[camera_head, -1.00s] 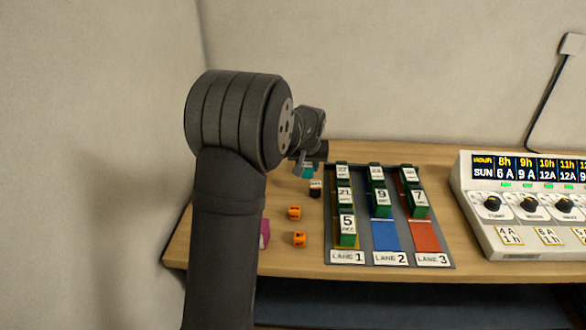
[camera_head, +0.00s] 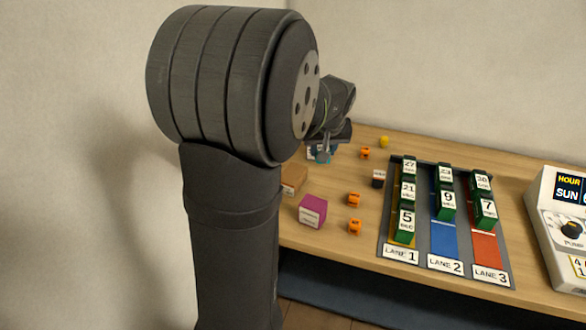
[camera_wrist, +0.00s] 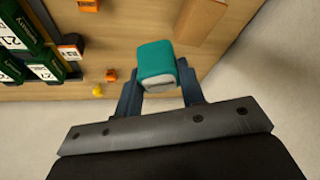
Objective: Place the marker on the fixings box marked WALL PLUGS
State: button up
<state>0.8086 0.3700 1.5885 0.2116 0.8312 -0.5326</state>
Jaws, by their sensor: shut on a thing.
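My gripper (camera_wrist: 160,92) is shut on a teal block (camera_wrist: 157,60) with a pale face, which sits between the two fingers. In the head view the teal block (camera_head: 319,155) shows just under my gripper, mostly hidden by the wrist. A magenta box (camera_head: 312,211) with a white label stands left of the lanes. A brown box (camera_head: 294,180) is beside it, partly hidden by my arm. I cannot read WALL PLUGS on any box. A small yellow piece (camera_head: 384,141) lies at the back; I cannot tell which thing is the marker.
Several small orange pieces (camera_head: 354,200) and a black-and-orange block (camera_head: 378,179) lie on the wooden table. A grey lane board (camera_head: 433,246) with dark green numbered blocks is to the right. A white control panel (camera_head: 560,220) stands at far right. A wall is behind.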

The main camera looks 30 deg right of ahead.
jog(key=w+a+f, duration=0.1)
jog(key=w+f, duration=0.1)
jog(key=w, duration=0.1)
jog(key=w+a+f, duration=0.2)
jog(key=w, duration=0.1)
jog(key=w+a+f, duration=0.1)
jog(key=w+f, duration=0.1)
jog(key=w, duration=0.1)
jog(key=shift+w+a+f, duration=0.1)
jog(key=shift+a, duration=0.15)
jog(key=shift+f, duration=2)
jog(key=shift+f, duration=0.1)
jog(key=o, duration=1)
jog(key=v, duration=1.2)
